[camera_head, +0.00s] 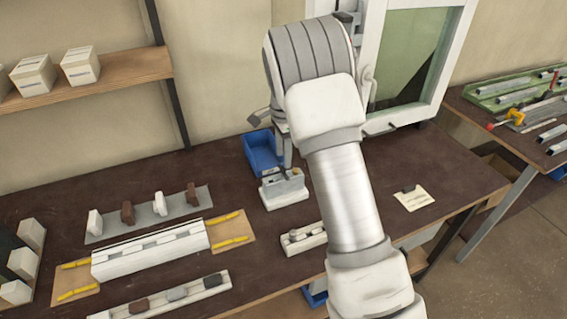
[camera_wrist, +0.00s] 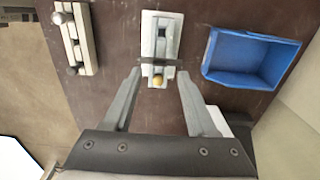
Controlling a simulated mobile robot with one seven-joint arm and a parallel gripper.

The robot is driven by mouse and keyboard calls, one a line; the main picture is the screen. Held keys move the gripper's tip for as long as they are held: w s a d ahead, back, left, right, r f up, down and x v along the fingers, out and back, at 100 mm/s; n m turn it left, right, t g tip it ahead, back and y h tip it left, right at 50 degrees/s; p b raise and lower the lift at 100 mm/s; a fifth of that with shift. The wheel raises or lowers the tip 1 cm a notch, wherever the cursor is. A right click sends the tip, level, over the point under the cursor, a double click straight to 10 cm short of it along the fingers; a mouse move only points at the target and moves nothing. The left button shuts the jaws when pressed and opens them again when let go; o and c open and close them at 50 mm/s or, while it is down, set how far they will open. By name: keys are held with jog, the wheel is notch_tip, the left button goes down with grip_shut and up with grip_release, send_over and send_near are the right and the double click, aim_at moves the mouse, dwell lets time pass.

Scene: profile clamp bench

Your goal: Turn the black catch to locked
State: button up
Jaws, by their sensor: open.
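A small white clamp block (camera_head: 284,191) stands on the brown bench, and it also shows in the wrist view (camera_wrist: 149,22). A dark bar (camera_wrist: 158,62), which looks like the black catch, lies crosswise over the block, with a yellow round knob (camera_wrist: 158,80) at its near side. Which setting the catch is in cannot be told. My gripper (camera_wrist: 159,73) is open and empty, its fingertips on either side of the bar and knob. In the head view my gripper (camera_head: 283,152) is above the block, partly hidden by my arm. Contact cannot be made out.
A blue bin (camera_wrist: 247,57) stands to the right of the block in the wrist view. A pale strip with round knobs (camera_wrist: 83,40) lies to the left there.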

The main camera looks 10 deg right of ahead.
aim_at(284, 170)
jog(key=shift+f, duration=2)
grip_shut()
